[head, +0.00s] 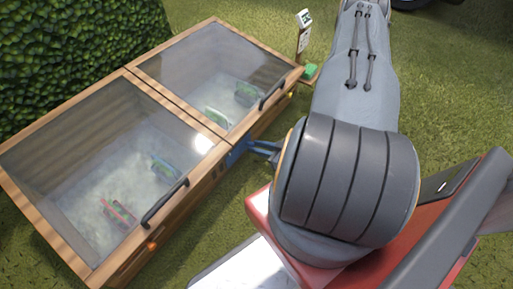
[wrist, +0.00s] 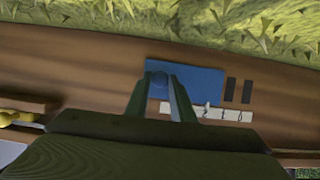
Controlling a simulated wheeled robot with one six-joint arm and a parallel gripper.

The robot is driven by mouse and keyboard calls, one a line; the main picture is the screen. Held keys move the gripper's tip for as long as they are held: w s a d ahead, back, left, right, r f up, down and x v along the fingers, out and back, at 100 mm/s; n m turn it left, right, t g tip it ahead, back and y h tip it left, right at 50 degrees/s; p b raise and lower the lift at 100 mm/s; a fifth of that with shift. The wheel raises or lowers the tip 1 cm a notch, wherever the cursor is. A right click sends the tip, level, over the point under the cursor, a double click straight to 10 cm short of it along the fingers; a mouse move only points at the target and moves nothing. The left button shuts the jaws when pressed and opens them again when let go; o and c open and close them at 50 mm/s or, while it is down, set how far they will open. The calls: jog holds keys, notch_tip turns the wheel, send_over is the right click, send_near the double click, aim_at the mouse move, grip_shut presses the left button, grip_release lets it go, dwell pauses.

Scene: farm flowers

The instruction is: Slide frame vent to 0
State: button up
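The frame vent is a blue slider plate (wrist: 205,82) on the wooden front of the cold frame. In the head view the blue plate (head: 236,153) sits near the middle of that front, partly behind my gripper. A round blue knob (wrist: 160,79) stands on the plate's left part. My gripper (wrist: 160,84) is at the knob, one finger on each side. I cannot tell whether the fingers press on it. A white number scale (wrist: 232,115) lies below the plate, with 0 at its right end. A small pale pointer (wrist: 207,105) is left of the 0.
Two dark vent slots (wrist: 238,91) show right of the plate. The cold frame (head: 130,72) has two glass lids with dark handles (head: 165,201). An orange knob (head: 152,246) and a yellow knob (wrist: 18,118) are on its front. Grass (head: 215,215) lies in front.

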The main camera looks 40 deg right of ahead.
grip_shut()
jog(key=p, duration=0.4)
send_near(234, 159)
jog(key=w, duration=0.2)
jog(key=w+f, duration=0.1)
jog(key=w, duration=0.1)
jog(key=shift+a, duration=0.25)
jog(key=shift+s+a+f+p, duration=0.1)
jog(key=shift+s+a+p, duration=0.15)
jog(key=shift+a, duration=0.25)
jog(key=o, duration=0.6)
grip_release()
jog(key=shift+a, duration=0.2)
jog(key=shift+c, duration=0.2)
jog(key=shift+d, duration=0.1)
jog(key=shift+d, duration=0.1)
